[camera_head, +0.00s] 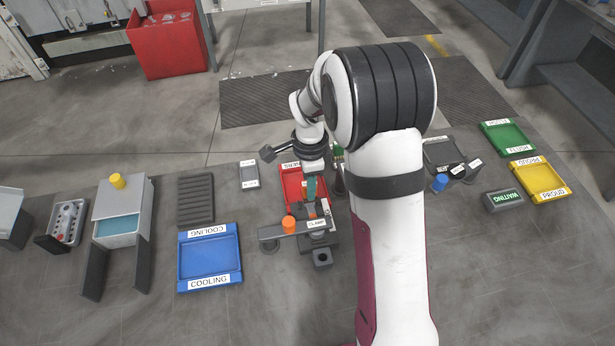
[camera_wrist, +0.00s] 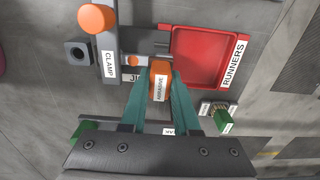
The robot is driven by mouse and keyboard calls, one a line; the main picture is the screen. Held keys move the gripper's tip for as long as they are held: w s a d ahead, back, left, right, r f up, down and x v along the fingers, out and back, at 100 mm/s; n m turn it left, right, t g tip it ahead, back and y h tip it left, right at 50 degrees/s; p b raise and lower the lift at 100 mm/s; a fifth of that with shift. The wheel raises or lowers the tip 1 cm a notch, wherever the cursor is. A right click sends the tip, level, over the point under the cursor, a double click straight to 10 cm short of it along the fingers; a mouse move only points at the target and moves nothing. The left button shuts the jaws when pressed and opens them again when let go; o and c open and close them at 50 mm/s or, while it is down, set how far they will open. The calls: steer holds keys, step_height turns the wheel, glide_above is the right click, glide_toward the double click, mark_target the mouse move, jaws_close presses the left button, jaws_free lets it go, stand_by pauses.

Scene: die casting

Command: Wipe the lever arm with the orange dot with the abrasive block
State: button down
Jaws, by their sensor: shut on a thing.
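The grey lever arm (camera_head: 270,231) carries an orange dot (camera_head: 289,223) and a CLAMP label. It also shows in the wrist view (camera_wrist: 107,42), at the upper left, with the orange knob at its end. My gripper (camera_wrist: 161,72) has teal fingers shut on the orange abrasive block (camera_wrist: 160,87), which bears an ABRASIVE label. In the head view my gripper (camera_head: 311,203) is beside the lever arm's labelled end, and the block is partly hidden between the fingers.
A red RUNNERS tray (camera_wrist: 174,57) lies right beside the clamp in the wrist view. In the head view a blue COOLING tray (camera_head: 238,262) and a grey box with a yellow knob (camera_head: 117,181) stand to the left. Green (camera_head: 505,153) and yellow (camera_head: 560,197) trays lie at the right.

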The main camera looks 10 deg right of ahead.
steer(key=shift+s+r, duration=0.15)
steer(key=shift+s, duration=0.95)
step_height(320, 180, up, 6)
steer(key=shift+r, duration=0.15)
steer(key=shift+w, duration=0.1)
